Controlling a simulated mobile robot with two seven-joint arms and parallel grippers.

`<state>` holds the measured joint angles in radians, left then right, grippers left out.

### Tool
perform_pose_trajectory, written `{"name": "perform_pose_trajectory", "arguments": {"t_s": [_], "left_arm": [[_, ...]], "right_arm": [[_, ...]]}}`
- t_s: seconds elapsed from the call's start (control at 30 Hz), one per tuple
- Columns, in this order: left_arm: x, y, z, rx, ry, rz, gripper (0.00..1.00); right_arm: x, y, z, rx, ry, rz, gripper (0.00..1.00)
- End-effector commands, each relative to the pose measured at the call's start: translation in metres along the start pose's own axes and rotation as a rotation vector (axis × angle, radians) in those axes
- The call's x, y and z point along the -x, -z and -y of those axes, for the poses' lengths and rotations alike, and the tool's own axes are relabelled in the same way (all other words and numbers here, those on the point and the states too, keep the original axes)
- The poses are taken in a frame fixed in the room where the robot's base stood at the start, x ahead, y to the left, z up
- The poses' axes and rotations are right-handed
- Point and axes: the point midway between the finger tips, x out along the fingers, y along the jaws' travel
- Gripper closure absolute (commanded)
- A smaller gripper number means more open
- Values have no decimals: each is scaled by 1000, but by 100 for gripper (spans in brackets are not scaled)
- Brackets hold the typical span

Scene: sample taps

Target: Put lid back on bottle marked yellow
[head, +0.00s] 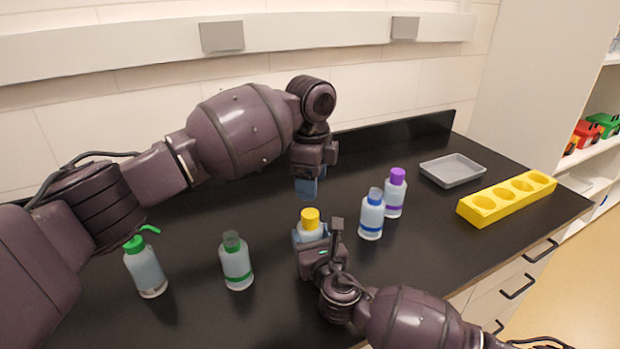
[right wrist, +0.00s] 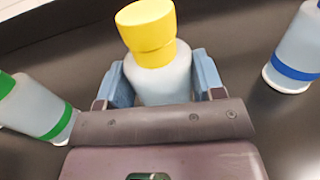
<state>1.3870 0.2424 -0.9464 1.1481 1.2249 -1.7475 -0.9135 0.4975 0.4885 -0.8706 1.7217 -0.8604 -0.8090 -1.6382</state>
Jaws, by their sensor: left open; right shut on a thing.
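The yellow lid (head: 310,217) sits on top of the white bottle (head: 312,234) at the middle of the bench. In the right wrist view, the lid (right wrist: 148,30) covers the top of the bottle (right wrist: 165,84); I cannot tell whether it is fully seated. My right gripper (head: 311,240) is shut around the bottle body, with a blue finger on each side; it also shows in the right wrist view (right wrist: 163,82). My left gripper (head: 307,189) is open, empty and pointing down, above and behind the lid, apart from it. The bottle's lower part is hidden by my right gripper.
A grey tray (head: 452,170) and yellow holed rack (head: 512,197) lie farther right.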

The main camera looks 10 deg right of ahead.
Motion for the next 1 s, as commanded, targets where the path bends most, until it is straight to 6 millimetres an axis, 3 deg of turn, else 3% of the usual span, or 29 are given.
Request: {"name": "perform_pose_trajectory", "arguments": {"t_s": [1.0], "left_arm": [[3,-2,-2,1449,-1,17,38]], "right_arm": [[0,0,0,0,0,0,100]]}}
